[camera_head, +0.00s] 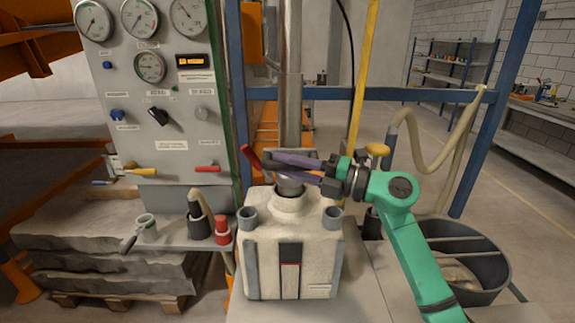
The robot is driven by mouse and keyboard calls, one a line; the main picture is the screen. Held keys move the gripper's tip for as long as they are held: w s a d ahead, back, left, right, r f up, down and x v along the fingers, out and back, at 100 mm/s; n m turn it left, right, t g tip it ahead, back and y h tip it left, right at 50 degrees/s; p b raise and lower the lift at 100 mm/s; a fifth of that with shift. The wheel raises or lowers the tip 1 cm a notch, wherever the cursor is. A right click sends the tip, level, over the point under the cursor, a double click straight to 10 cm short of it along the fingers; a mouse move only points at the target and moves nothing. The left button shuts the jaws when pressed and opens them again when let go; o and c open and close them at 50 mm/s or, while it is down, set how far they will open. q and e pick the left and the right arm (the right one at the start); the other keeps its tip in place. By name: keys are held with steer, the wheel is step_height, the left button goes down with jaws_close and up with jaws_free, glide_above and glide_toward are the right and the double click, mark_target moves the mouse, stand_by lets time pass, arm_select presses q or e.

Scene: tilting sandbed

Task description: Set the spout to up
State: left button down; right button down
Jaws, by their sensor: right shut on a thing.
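A white, rough-sided tank (262,235) stands in front of me, with a grey metal neck (290,186) on top under a vertical metal pipe (290,100). A red-ended lever (250,157) sits at this neck and slants up to the left. My right gripper (275,164) comes in from the right, its dark purple fingers lying across the top of the neck. It is shut on the lever by the neck; the fingers hide the exact contact. I cannot tell for certain which part is the spout. My left gripper is not in view.
A grey panel (165,85) with gauges and knobs stands at left, with a small shelf (175,236) of fittings below it. A blue frame post (497,110) and a beige hose (432,168) are at right. A dark round bin (480,235) stands beside my right arm.

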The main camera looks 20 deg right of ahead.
mark_target(288, 97)
steer(key=shift+r, duration=0.1)
step_height(288, 97, up, 14)
steer(key=p, duration=1)
steer(key=shift+d, duration=0.1)
steer(key=c, duration=0.8)
jaws_free()
steer(key=shift+o, duration=0.6)
steer(key=shift+s+f, duration=0.1)
steer(key=shift+f, duration=0.15)
